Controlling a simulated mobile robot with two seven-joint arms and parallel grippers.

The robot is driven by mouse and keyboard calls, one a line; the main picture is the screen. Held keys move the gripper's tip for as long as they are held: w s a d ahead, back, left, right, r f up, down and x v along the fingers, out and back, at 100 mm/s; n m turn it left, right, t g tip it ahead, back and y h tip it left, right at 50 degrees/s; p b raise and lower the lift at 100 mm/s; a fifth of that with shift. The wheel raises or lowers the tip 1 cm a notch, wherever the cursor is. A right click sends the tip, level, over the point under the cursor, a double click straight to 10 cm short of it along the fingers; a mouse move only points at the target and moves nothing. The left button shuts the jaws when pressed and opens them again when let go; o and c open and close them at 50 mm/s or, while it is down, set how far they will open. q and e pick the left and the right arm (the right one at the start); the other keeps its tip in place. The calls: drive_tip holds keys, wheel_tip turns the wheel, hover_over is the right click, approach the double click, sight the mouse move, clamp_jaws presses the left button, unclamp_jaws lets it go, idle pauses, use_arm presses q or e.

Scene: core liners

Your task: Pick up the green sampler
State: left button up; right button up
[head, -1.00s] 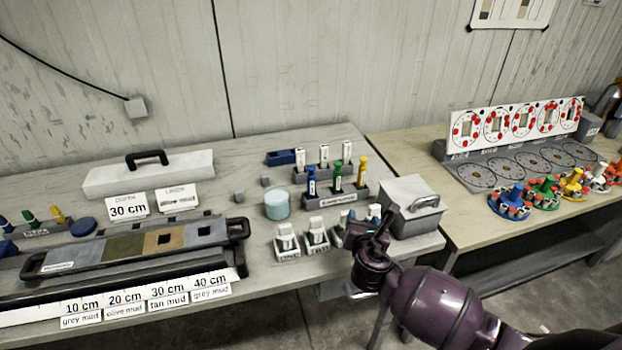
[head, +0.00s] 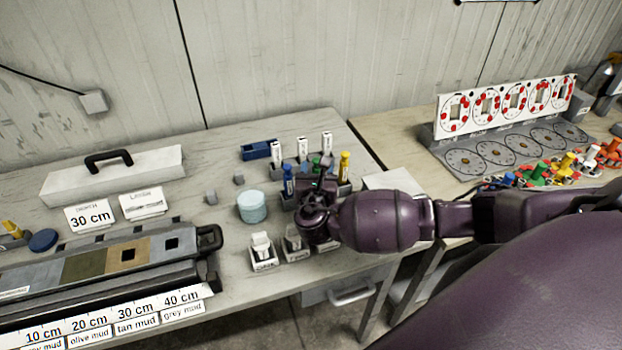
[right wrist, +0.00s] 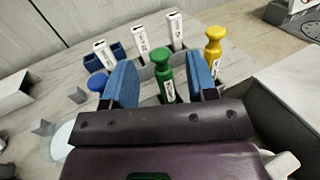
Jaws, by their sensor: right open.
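The green sampler (right wrist: 164,76) stands upright in its grey rack, between a blue sampler and a yellow sampler. In the head view only its green top (head: 317,163) shows; my right arm hides the rest. My right gripper (right wrist: 161,78) is open, its two blue fingers on either side of the green sampler in the right wrist view. I cannot tell whether the fingers touch it. In the head view this gripper (head: 318,190) is above the rack. My left gripper is not in view.
The blue sampler (head: 288,180) and yellow sampler (head: 345,167) stand close on each side. White tubes (head: 302,149) stand behind. A light blue round tub (head: 252,206) is to the left, and white-topped holders (head: 262,248) are in front. A grey box (right wrist: 270,110) lies right of the gripper.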

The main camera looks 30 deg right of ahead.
drive_tip(key=p+x, duration=0.1)
drive_tip(key=x, duration=0.6)
drive_tip(key=shift+w+f, duration=0.15)
drive_tip(key=shift+f, duration=0.3)
clamp_jaws()
